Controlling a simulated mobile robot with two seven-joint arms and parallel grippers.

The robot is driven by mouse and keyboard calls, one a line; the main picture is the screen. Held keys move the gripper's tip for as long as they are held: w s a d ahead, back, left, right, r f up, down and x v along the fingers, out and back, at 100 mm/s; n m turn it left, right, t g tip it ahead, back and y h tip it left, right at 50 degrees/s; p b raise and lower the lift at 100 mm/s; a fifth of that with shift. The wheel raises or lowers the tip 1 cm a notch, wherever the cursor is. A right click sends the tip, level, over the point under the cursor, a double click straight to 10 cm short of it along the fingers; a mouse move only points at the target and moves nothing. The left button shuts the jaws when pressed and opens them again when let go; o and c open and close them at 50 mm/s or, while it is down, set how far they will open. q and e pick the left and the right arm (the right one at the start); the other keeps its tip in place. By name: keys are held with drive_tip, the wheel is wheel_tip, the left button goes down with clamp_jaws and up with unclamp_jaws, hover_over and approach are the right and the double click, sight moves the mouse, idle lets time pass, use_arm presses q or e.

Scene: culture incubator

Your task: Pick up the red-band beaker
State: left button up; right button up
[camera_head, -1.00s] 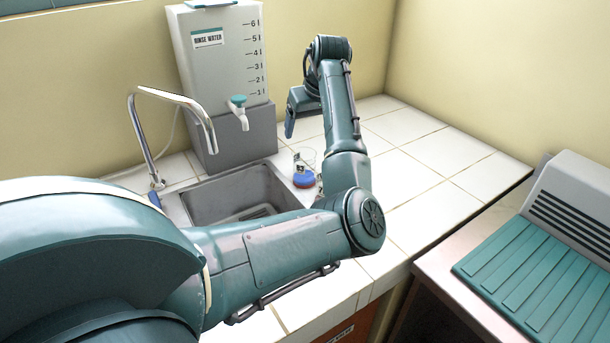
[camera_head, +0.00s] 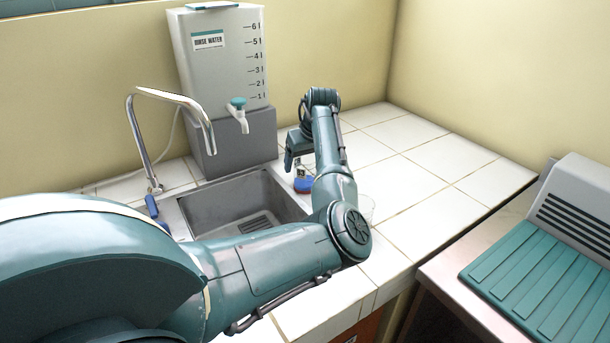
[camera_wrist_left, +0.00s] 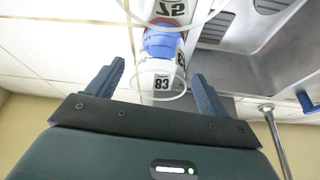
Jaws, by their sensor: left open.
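My left gripper (camera_head: 298,158) is open and points down at the counter beside the sink. In the left wrist view its two fingers (camera_wrist_left: 158,72) stand apart, with a clear beaker labelled 83 (camera_wrist_left: 161,83) showing between and beyond them. Blue (camera_wrist_left: 162,46) shows on or in this beaker. Beyond it is another labelled vessel (camera_wrist_left: 172,8), cut off by the top edge, with a little red (camera_wrist_left: 163,22) near its lower part. In the head view a blue-bottomed beaker (camera_head: 303,185) stands below the gripper, partly hidden by my arm. I cannot tell whether the fingers touch anything.
The steel sink (camera_head: 205,212) lies left of the beaker, with a curved faucet (camera_head: 170,93) over it. A rinse water tank (camera_head: 220,60) with a tap stands behind. The tiled counter to the right (camera_head: 430,165) is clear.

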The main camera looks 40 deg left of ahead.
use_arm(q)
drive_tip(key=x, duration=0.3)
drive_tip(key=shift+f, duration=0.15)
drive_tip(key=shift+c, duration=0.2)
drive_tip(key=c, duration=1)
